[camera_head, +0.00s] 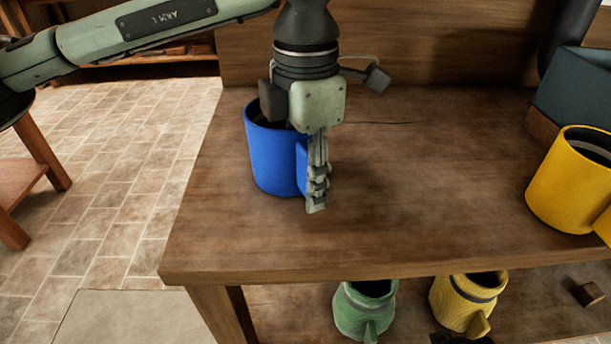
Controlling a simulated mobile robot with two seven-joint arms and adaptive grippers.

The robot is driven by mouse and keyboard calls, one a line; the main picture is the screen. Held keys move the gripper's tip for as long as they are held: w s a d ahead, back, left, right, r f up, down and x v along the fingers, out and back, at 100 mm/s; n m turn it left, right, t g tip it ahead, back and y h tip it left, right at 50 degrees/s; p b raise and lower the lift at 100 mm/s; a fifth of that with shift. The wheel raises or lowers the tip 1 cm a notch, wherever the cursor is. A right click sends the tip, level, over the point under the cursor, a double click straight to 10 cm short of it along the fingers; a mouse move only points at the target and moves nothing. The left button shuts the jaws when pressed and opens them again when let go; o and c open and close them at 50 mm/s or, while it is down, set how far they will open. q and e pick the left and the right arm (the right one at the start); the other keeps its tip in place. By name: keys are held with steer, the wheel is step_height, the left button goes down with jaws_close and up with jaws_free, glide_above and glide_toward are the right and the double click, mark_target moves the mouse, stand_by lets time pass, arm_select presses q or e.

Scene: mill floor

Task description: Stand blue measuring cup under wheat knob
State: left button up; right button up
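The blue measuring cup (268,158) stands upright on the wooden table (430,190), left of its middle. My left gripper (317,185) points down over the cup's right side. One finger shows in front, hanging down beside the cup's handle. The other finger is hidden, so I cannot tell whether the gripper is closed on the handle. The gripper body covers part of the cup's rim. I cannot make out a wheat knob in this view. My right gripper is not in view.
A yellow cup (568,178) stands at the table's right side, in front of a dark blue-grey box (580,88). Below are a green jug (362,308), a yellow jug (466,300) and a small wooden block (587,293). The table's middle is clear.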

arm_select(q)
steer(key=o, duration=0.5)
steer(key=shift+r, duration=0.1)
